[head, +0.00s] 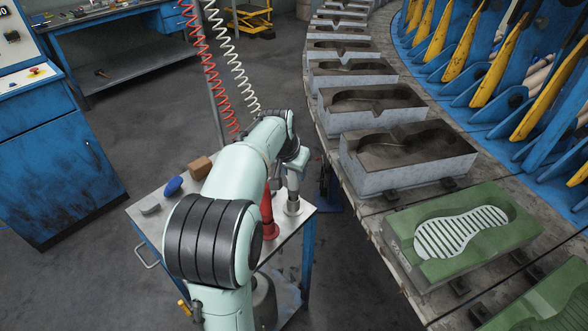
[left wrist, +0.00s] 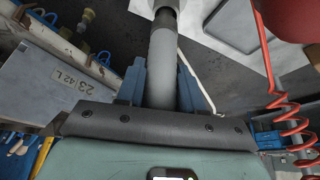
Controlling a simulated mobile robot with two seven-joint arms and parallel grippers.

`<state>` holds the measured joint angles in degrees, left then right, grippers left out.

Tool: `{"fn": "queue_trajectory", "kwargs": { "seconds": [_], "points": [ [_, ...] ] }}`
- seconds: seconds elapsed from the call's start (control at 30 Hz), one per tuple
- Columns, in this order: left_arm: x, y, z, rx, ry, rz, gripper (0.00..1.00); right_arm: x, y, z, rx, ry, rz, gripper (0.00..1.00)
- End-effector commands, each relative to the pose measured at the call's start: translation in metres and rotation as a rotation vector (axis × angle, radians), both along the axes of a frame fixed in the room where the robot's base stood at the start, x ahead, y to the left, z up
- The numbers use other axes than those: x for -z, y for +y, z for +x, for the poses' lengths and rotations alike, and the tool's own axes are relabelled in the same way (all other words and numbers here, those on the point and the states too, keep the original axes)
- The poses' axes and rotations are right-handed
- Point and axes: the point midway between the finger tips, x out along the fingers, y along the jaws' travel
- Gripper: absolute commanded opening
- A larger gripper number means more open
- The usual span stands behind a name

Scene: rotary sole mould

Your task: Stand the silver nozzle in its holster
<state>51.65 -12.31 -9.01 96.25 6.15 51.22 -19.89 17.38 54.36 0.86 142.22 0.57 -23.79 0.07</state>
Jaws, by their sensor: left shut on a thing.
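My left gripper (head: 297,160) is over the right side of a small trolley, partly hidden by my own arm. In the left wrist view its blue fingers (left wrist: 161,78) are shut on the silver nozzle (left wrist: 163,52), a grey cylinder with a darker end. The nozzle (head: 292,184) points down in the head view, roughly upright. Its lower end is at a pale round holster (head: 292,209) on the trolley top; I cannot tell how deep it sits. A red holster (head: 269,230) stands close by on the left, also seen as a red shape in the wrist view (left wrist: 295,18).
The trolley (head: 152,226) also carries a brown block (head: 200,167), a blue piece (head: 173,186) and a grey piece (head: 150,205). Red (head: 213,75) and white (head: 238,72) coiled hoses hang behind. The rotary table with grey moulds (head: 408,152) and a green mould (head: 465,240) curves along the right.

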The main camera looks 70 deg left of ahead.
Motion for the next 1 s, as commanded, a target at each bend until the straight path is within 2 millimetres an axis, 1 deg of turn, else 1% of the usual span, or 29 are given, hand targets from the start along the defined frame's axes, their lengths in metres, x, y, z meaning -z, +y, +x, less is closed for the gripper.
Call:
{"fn": "queue_trajectory", "kwargs": {
  "seconds": [0.27,0.3,0.37,0.63,0.73,0.87,1.0],
  "points": [
    [0.0,0.0,0.0,0.0,-0.001,0.002,0.16,0.001,0.0,0.0,0.0,0.0,0.0,0.54],
    [0.0,0.0,0.0,0.0,-0.001,0.002,0.46,0.001,0.0,0.0,0.0,0.0,0.0,0.54],
    [0.0,0.0,0.0,-0.001,-0.001,0.002,0.66,0.001,0.0,0.0,0.0,0.0,0.0,0.54],
    [0.001,0.0,0.0,-0.001,0.0,-0.001,0.66,0.001,0.0,0.0,0.0,0.0,0.0,0.54],
    [0.001,0.0,0.0,-0.001,0.0,-0.001,0.66,-0.001,0.0,0.003,0.002,-0.009,-0.001,0.54],
    [-0.017,-0.004,-0.005,-0.001,-0.003,0.004,0.66,-0.004,0.0,0.002,0.001,-0.005,0.0,0.54],
    [-0.046,-0.013,-0.012,0.0,-0.005,0.005,0.66,-0.009,0.0,0.0,-0.001,0.001,0.0,0.54]
  ]
}}
